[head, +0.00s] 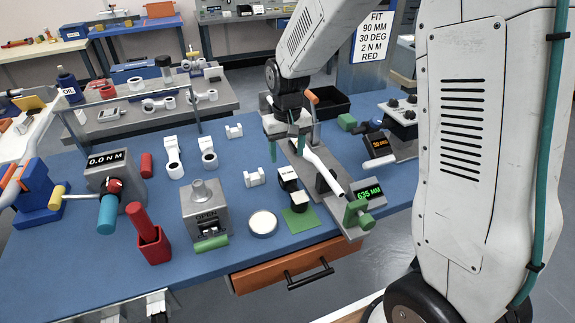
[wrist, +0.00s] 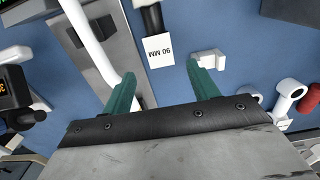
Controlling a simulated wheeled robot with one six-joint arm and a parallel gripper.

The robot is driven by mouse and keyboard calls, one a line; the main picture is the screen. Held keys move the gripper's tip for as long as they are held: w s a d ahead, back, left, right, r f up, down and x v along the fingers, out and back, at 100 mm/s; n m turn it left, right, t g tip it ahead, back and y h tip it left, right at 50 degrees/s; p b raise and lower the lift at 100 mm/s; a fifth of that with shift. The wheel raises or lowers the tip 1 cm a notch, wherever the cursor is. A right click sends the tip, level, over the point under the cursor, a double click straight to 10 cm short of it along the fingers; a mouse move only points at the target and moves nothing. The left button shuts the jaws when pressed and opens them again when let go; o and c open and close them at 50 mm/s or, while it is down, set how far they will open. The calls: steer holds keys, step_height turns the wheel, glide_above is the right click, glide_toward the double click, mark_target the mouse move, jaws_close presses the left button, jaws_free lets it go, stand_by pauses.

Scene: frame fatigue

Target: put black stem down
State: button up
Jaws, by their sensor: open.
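The black stem (wrist: 152,18) shows at the top of the wrist view, joined to or touching a white label reading 90 MM (wrist: 160,52). In the head view the black stem (head: 290,184) is on the blue bench, close to the green square pad (head: 302,220). My gripper (head: 287,147) is open above the bench, beyond the stem. In the wrist view my gripper's green fingertips (wrist: 160,70) are spread apart with the label between and ahead of them. They hold nothing. The stem's near end is cut off in the wrist view.
A grey fixture with a white tube (head: 323,168) stands close on the right, with a 635 MM display (head: 369,192) at its near end. A white bracket (head: 254,177) lies left of the stem. A round white-topped disc (head: 262,223) and a grey OPEN device (head: 206,212) stand nearer left.

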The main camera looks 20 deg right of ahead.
steer(key=s+d+r, duration=0.1)
steer(key=s+r, duration=0.6)
steer(key=r, duration=0.3)
steer(key=s+d+r, duration=0.1)
steer(key=s+r, duration=0.2)
steer(key=s, duration=0.8)
steer(key=s+d+r+t, duration=0.1)
steer(key=s+r, duration=0.2)
steer(key=s, duration=0.9)
steer(key=shift+r, duration=0.15)
steer(key=shift+w+d, duration=0.1)
